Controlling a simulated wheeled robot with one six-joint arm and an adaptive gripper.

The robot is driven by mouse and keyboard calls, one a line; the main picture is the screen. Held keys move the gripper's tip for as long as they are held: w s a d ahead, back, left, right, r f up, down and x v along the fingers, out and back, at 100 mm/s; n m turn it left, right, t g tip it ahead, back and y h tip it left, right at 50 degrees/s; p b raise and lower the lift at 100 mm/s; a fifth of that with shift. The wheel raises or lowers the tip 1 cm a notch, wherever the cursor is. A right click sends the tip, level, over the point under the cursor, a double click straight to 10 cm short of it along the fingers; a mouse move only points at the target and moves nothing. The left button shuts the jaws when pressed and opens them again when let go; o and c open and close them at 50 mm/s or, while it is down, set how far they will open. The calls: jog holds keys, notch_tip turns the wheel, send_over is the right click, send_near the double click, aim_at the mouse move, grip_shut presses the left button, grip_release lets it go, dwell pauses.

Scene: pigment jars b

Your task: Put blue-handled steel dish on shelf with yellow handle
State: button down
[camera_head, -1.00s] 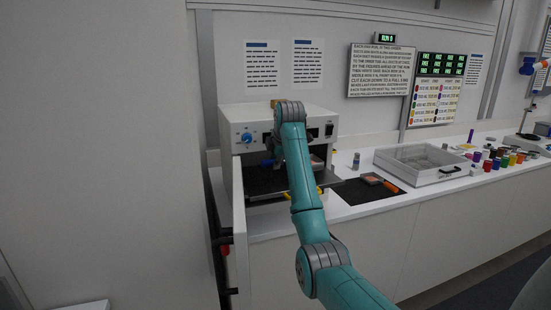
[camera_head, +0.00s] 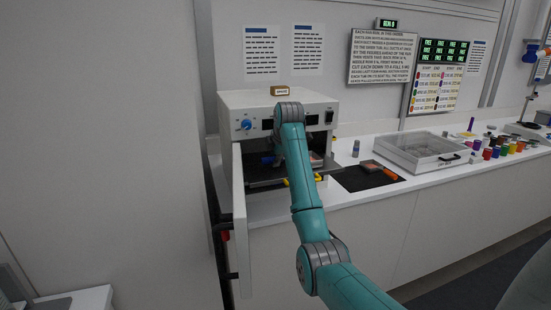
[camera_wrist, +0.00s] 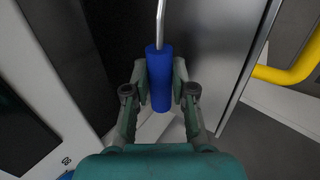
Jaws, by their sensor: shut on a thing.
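My gripper (camera_wrist: 158,98) is shut on the blue handle (camera_wrist: 158,70) of the steel dish. A thin metal rod (camera_wrist: 160,20) runs on from the handle and out of the top of the wrist view, so the dish's bowl is out of sight there. The shelf with the yellow handle (camera_head: 301,181) sticks out of the oven. In the wrist view its grey metal plate (camera_wrist: 215,45) and yellow handle (camera_wrist: 292,73) lie right of the gripper. My arm hides much of the oven interior.
The white oven (camera_head: 237,107) has its door (camera_head: 241,225) swung open at left. To the right are a black mat (camera_head: 345,180), an orange handle (camera_head: 389,174), a clear-lidded tray (camera_head: 425,164) and several coloured jars.

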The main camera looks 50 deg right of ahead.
jog(key=shift+f, duration=0.2)
dwell(0.3)
jog(key=c, duration=0.9)
grip_release()
jog(key=shift+r, duration=2.95)
